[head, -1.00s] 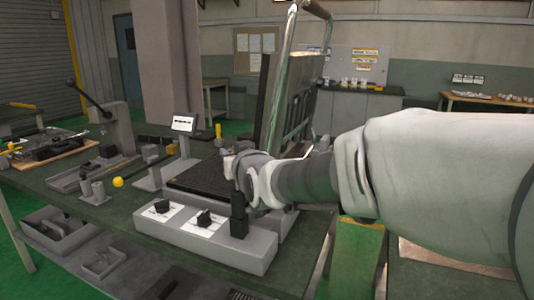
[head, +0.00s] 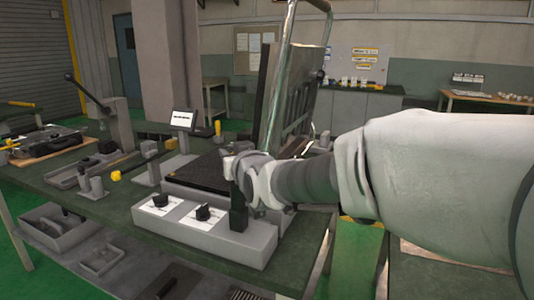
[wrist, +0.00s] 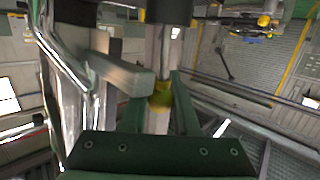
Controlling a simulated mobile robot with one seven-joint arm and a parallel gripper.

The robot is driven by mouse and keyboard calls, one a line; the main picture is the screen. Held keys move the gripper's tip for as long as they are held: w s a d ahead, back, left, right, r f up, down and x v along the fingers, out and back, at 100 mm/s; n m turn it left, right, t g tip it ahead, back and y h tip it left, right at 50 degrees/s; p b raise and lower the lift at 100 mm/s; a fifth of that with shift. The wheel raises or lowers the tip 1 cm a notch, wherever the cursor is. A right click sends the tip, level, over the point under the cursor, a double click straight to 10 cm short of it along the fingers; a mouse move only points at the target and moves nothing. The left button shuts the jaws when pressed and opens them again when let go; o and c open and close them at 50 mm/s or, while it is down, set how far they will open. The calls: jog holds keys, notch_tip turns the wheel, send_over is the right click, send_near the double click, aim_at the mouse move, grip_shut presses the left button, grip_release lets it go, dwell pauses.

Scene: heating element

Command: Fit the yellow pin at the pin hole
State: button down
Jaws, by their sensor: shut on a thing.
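My gripper (wrist: 160,112) shows in the wrist view as two dark green fingers, closed on a small yellow piece, which I take to be the yellow pin (wrist: 160,97). A grey rod-like shape is in line with it above and below. In the head view my wrist ends over the front right of the grey machine (head: 195,238), and the pin is hidden there. I cannot make out the pin hole in either view.
The machine's upright black panel and bent metal tube handle (head: 283,75) stand just behind my wrist. Two black knobs (head: 203,212) are on its front. A yellow knob (head: 116,176) and a lever press (head: 118,125) are on the green bench to the left.

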jog(key=shift+f+b, duration=0.65)
jog(key=shift+f, duration=0.05)
jog(key=c, duration=0.6)
grip_release()
jog(key=shift+f, duration=0.1)
jog(key=shift+d+f, duration=0.1)
jog(key=shift+d, duration=0.05)
jog(key=shift+s, duration=0.1)
jog(key=p+v, duration=0.1)
jog(key=v, duration=0.4)
jog(key=p+v, duration=0.1)
jog(key=v, duration=0.5)
jog(key=p+v, duration=0.1)
jog(key=v, duration=0.5)
jog(key=shift+s+a+r, duration=0.2)
jog(key=shift+r, duration=0.2)
